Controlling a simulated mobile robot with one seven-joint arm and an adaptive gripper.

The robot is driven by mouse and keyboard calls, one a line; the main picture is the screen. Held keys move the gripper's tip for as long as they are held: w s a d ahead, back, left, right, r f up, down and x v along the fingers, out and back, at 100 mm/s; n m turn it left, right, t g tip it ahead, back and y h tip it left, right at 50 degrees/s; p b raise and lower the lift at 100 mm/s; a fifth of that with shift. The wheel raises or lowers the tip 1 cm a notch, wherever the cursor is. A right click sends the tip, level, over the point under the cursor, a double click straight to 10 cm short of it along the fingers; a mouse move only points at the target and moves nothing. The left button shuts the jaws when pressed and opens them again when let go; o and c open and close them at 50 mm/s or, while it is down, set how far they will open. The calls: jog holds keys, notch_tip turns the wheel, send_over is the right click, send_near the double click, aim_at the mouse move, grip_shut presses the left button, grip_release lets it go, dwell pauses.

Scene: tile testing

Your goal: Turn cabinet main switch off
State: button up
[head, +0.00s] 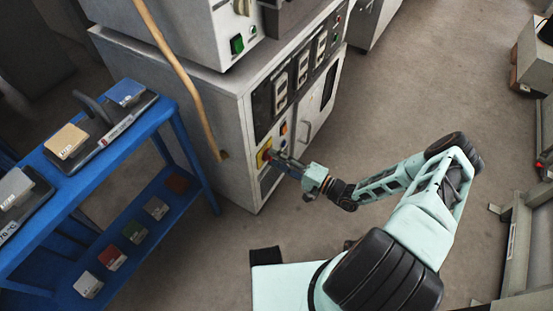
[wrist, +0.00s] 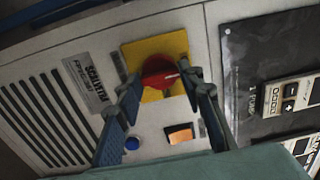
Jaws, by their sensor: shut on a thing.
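The cabinet (head: 225,110) is a pale grey unit with a control panel on its front. Its main switch is a red rotary knob (wrist: 160,72) on a yellow square plate (wrist: 176,48). In the head view the yellow plate (head: 263,153) shows at the lower left of the panel, with my gripper (head: 273,158) right at it. In the wrist view my gripper (wrist: 160,84) has one finger on each side of the red knob, shut on it. A light mark on the knob points to the right. The fingertips hide parts of the knob's sides.
Below the knob are a blue button (wrist: 132,143) and a lit orange rocker switch (wrist: 180,134). Controllers on a dark panel (wrist: 270,75) lie to the right.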

jog(key=o, duration=1.2)
jog(key=shift+c, duration=0.2)
jog(key=v, duration=1.2)
